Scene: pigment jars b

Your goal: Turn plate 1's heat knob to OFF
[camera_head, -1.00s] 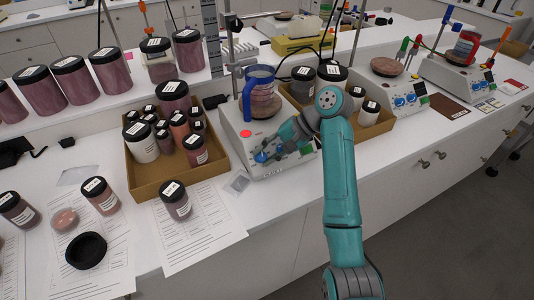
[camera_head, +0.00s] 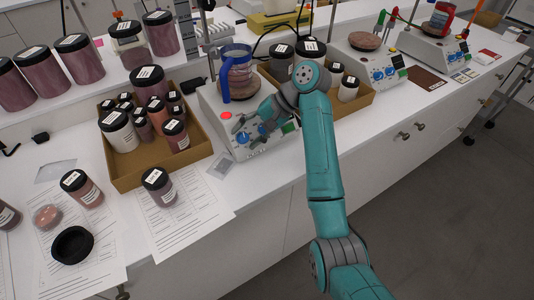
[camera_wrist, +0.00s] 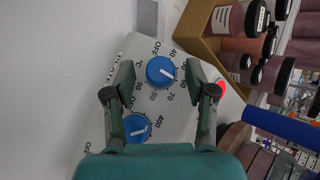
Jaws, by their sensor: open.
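The nearest hot plate (camera_head: 212,104) is white, with a blue-handled jug (camera_head: 236,76) on top and a lit red lamp (camera_head: 227,114). Its front carries blue knobs. In the wrist view the heat knob (camera_wrist: 161,71) is blue, ringed by °C marks and OFF. A second blue knob (camera_wrist: 137,129) with a 400 mark sits lower left. My gripper (camera_head: 252,127) is open above the plate's front; its fingers stand either side of the heat knob, apart from it. Height above it is unclear.
A cardboard tray of jars (camera_head: 128,180) stands left of the plate, another tray (camera_head: 352,104) to its right. Two more hot plates (camera_head: 372,66) (camera_head: 432,45) stand further right. Loose jars and papers lie at the left front.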

